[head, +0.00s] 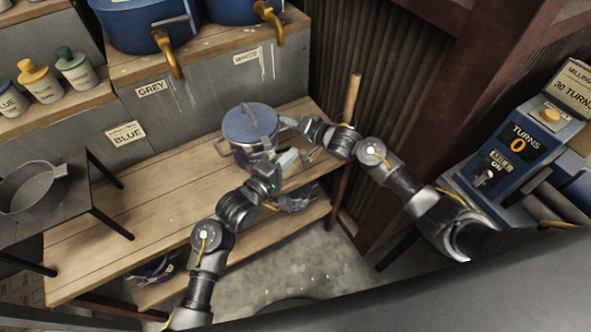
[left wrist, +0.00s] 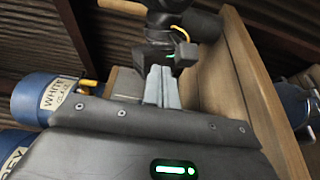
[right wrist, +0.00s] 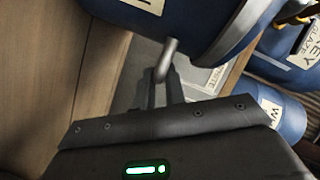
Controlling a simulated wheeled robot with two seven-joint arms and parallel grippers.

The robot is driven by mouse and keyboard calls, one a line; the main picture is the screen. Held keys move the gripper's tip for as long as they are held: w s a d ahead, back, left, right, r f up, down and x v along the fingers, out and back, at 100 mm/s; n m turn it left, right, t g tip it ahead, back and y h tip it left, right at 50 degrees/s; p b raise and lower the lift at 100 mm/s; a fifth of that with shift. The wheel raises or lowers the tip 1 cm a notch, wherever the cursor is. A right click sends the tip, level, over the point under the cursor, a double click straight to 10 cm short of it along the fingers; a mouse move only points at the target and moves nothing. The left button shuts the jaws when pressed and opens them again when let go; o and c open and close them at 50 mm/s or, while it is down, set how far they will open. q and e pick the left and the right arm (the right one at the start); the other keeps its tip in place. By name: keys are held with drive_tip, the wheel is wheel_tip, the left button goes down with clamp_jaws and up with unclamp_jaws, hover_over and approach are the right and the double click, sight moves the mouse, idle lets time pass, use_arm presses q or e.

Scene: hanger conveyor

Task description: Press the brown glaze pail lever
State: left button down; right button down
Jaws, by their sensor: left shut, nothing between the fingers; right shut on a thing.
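No pail marked brown shows in any view. Two blue glaze pails with brass levers stand on the upper shelf in the head view, the grey pail (head: 143,27) and the white pail (head: 226,11). The white pail (left wrist: 48,97) also shows in the left wrist view. A lidded pot (head: 246,128) with a blue top is over the lower bench. My right gripper (head: 296,124) is shut on a grey metal handle (right wrist: 171,55) at the pot's right side. My left gripper (head: 294,158) is shut and empty, just in front of the pot; its fingertips (left wrist: 161,82) meet.
The wooden bench (head: 130,220) is largely clear left of the pot. A dark stand (head: 68,208) with a metal pan (head: 28,188) is at left. Small bottles (head: 75,69) line the upper shelf. A milling machine (head: 525,145) showing 0 turns stands at right.

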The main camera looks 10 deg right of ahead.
use_arm(q)
drive_tip(key=s+d, duration=0.1)
drive_tip(key=s, duration=1.2)
drive_tip(key=shift+s+d, duration=0.3)
drive_tip(key=shift+d, duration=0.05)
use_arm(e)
drive_tip(key=shift+s+f, duration=0.1)
drive_tip(key=shift+f, duration=0.15)
use_arm(q)
drive_tip(key=shift+f, duration=0.1)
